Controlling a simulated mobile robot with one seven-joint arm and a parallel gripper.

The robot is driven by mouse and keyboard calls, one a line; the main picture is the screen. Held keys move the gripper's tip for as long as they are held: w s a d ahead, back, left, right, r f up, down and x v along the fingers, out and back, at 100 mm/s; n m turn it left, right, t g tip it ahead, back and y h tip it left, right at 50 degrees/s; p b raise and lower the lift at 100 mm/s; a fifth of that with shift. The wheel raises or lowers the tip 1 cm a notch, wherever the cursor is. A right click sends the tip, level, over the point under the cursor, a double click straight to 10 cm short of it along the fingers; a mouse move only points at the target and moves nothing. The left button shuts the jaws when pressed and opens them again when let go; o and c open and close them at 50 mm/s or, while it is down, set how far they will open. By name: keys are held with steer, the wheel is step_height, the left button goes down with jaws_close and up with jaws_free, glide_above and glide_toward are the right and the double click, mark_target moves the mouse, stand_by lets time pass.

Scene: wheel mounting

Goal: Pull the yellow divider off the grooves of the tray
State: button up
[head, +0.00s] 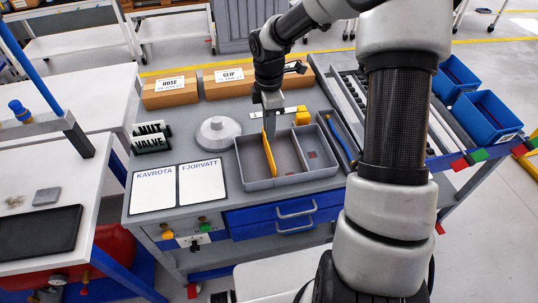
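The yellow divider (268,155) stands upright across the left part of the grey tray (262,184) on the workbench. A grey divider stands farther right in the same tray. My gripper (270,133) is at the top far end of the yellow divider, pointing down. The fingers are small and partly merged with the divider's edge, so I cannot tell whether they are closed on it. The lower edge of the divider is inside the tray, and its seat in the grooves is hidden. A small reddish patch (312,155) shows on the tray floor to the right.
A grey round-topped part (217,133) stands left of the tray. Cardboard boxes marked HOSE (170,92) and CLIP (229,82) stand at the back. White cards (154,190) lie front left. Blue bins (486,116) stand far right.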

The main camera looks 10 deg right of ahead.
step_height(320, 180, up, 16)
steer(key=shift+f, duration=0.2)
stand_by(0.4)
